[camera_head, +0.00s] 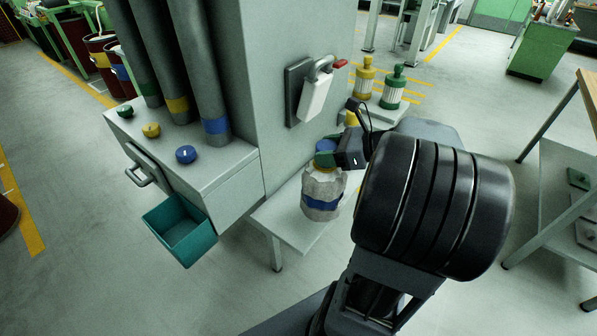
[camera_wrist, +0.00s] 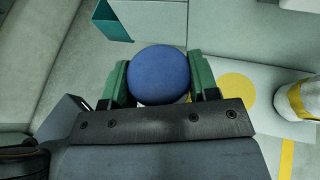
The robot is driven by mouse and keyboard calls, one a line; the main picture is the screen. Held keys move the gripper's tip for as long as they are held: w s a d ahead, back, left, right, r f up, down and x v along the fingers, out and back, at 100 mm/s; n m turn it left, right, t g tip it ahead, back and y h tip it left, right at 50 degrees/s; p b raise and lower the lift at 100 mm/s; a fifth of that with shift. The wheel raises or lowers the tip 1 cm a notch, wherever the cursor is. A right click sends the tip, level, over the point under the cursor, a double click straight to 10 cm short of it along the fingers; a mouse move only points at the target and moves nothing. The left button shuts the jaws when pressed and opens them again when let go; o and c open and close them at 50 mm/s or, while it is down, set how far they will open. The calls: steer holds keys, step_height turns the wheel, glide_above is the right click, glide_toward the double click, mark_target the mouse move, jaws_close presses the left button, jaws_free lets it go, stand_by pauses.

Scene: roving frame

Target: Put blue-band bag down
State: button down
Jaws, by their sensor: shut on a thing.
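The blue-band bag (camera_head: 321,185), pale grey with a blue band around its middle, hangs upright below my gripper (camera_head: 325,157), over the low pale bench (camera_head: 285,228). I cannot tell whether its base touches the bench. My gripper is shut on its round blue top, with a green finger on each side. In the wrist view, the blue top (camera_wrist: 158,75) sits between the fingers of my gripper (camera_wrist: 160,82) and hides the bag's body and what lies beneath it.
A yellow disc mark (camera_wrist: 237,92) lies on the bench beside the bag, with a yellow-band bag (camera_wrist: 302,99) farther right. Yellow-capped and green-capped canisters (camera_head: 393,88) stand behind.

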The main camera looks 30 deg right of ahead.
mark_target(308, 162)
steer(key=x, duration=0.3)
steer(key=w+d+x, duration=0.1)
steer(key=x, duration=0.1)
steer(key=shift+w+a+f, duration=0.15)
steer(key=shift+f, duration=0.1)
steer(key=w+a+f+b, duration=0.1)
steer(key=w+f, duration=0.3)
steer(key=f, duration=0.5)
steer(key=shift+w+a, duration=0.15)
steer(key=shift+a, duration=0.35)
steer(key=shift+f+b, duration=0.15)
steer(key=shift+b, duration=0.15)
steer(key=shift+c, duration=1.9)
jaws_free()
